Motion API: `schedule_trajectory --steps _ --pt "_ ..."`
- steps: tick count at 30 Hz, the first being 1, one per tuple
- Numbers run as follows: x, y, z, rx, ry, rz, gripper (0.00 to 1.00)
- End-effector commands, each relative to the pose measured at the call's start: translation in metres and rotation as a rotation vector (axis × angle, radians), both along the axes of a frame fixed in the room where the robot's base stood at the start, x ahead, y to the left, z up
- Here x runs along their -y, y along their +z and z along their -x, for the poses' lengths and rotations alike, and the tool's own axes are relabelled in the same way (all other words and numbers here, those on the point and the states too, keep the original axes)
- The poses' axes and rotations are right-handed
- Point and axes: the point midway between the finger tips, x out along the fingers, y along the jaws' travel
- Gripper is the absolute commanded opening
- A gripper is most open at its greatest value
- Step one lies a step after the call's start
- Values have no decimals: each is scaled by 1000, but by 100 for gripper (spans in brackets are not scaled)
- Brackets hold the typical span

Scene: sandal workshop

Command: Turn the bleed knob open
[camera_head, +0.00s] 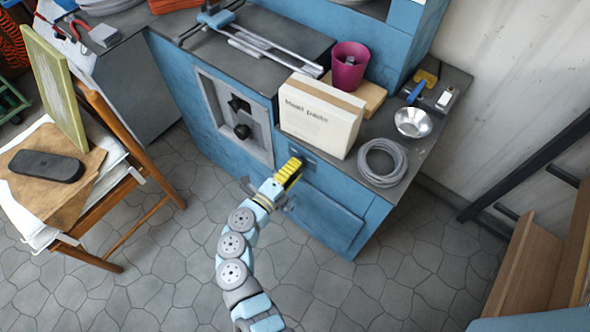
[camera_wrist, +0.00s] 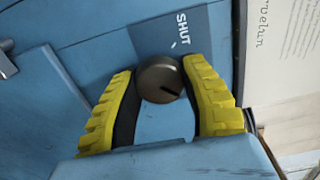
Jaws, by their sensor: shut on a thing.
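The bleed knob (camera_wrist: 159,79) is a dark round metal knob on the blue cabinet front, seen in the wrist view. A short black line on its face points to the lower right. Above it is a darker blue plate (camera_wrist: 150,36) with the word SHUT and a small white tick; any other lettering is out of view or hidden. My gripper (camera_wrist: 161,80) has a yellow ribbed finger on each side of the knob and is shut on it. In the head view my gripper (camera_head: 288,173) reaches the cabinet front below the white box, and hides the knob.
The white box (camera_head: 318,118) stands on the cabinet top just above my gripper. A grey cable coil (camera_head: 382,162) and a metal bowl (camera_head: 413,122) are to its right. The stone floor around my arm is clear.

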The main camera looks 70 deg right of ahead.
Motion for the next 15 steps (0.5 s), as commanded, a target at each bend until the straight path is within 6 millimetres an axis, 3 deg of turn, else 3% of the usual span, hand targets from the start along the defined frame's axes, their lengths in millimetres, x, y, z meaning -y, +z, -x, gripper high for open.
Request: schedule_trajectory --steps 14,15 --pt "0 0 0 12 0 2 8" --pt "0 0 0 12 0 2 53"
